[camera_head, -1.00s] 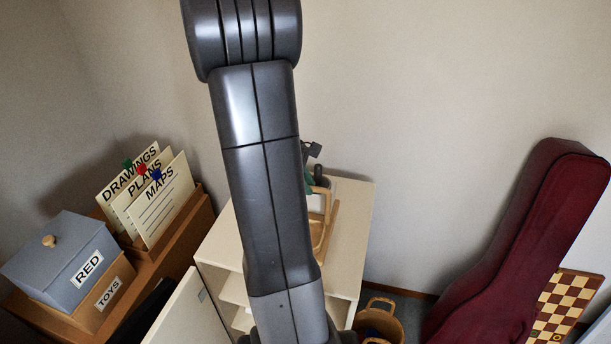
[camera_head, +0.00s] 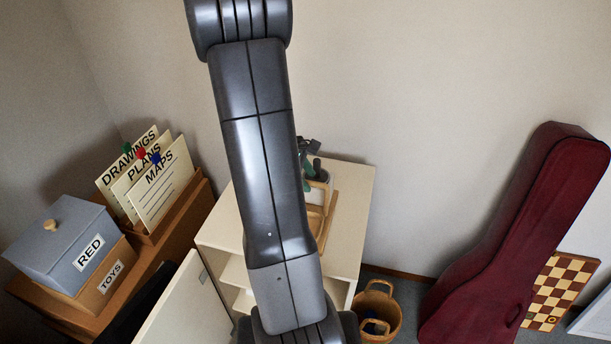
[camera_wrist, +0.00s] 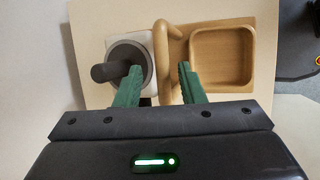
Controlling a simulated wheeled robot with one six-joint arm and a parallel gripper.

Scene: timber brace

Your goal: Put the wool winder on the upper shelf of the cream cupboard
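The cream cupboard (camera_head: 350,200) stands below my arm, its door (camera_head: 188,308) open to the left. Its upper shelf (camera_head: 236,271) shows partly behind my arm. On its top, the wrist view shows a dark grey disc with a thick knob on a white base, seemingly the wool winder (camera_wrist: 122,55). A wooden tray with an upright bar handle (camera_wrist: 166,45) is beside it. My gripper (camera_wrist: 165,78) has its green fingers apart; the bar handle shows between them, and the left finger overlaps the grey disc. I cannot tell whether they touch. My arm hides much of this in the head view.
The tray's square hollow (camera_wrist: 222,55) looks empty. A wicker basket (camera_head: 378,312) stands right of the cupboard. A dark red instrument case (camera_head: 515,225) and a chequered board (camera_head: 560,290) lean farther right. Boxes (camera_head: 75,245) and a card file (camera_head: 165,225) stand left.

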